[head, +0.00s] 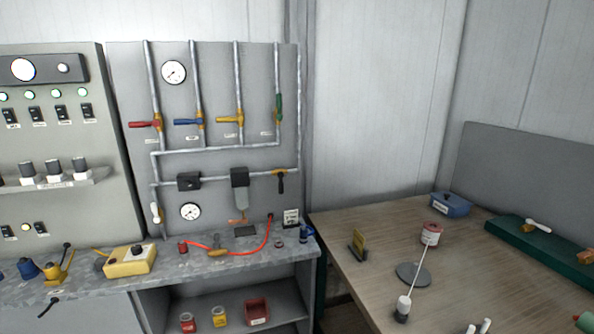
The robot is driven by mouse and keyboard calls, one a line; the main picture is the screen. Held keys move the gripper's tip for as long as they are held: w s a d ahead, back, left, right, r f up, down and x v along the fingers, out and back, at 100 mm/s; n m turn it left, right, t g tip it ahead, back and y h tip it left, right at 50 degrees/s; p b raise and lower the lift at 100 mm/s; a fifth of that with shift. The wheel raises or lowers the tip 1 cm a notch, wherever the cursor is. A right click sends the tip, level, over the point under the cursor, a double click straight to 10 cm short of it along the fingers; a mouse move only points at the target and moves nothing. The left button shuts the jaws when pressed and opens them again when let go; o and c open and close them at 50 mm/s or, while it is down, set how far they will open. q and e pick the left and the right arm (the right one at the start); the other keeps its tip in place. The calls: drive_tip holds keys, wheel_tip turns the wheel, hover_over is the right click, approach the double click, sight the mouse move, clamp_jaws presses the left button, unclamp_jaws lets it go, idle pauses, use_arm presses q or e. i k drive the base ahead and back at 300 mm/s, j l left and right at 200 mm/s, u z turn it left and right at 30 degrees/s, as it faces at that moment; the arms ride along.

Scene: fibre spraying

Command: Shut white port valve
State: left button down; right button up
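The white-handled valve (155,212) sits low on the left vertical pipe of the grey pipe panel, just above the bench. Its small white handle appears to point roughly along the pipe, though it is too small to be certain. Neither of my grippers shows in the head view.
Above it are red (145,125), blue (187,122) and yellow (229,120) valves with sideways handles and a green valve (279,107) with an upright handle. A black-handled valve (281,184) is at right. The cluttered grey bench (75,287) lies below; a wooden table (352,287) stands right.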

sight(157, 219)
drive_tip(key=k+j+z, duration=0.15)
drive_tip(key=j, duration=0.25)
drive_tip(key=k+j+z, duration=0.35)
drive_tip(key=j, duration=0.35)
drive_tip(key=k, duration=0.1)
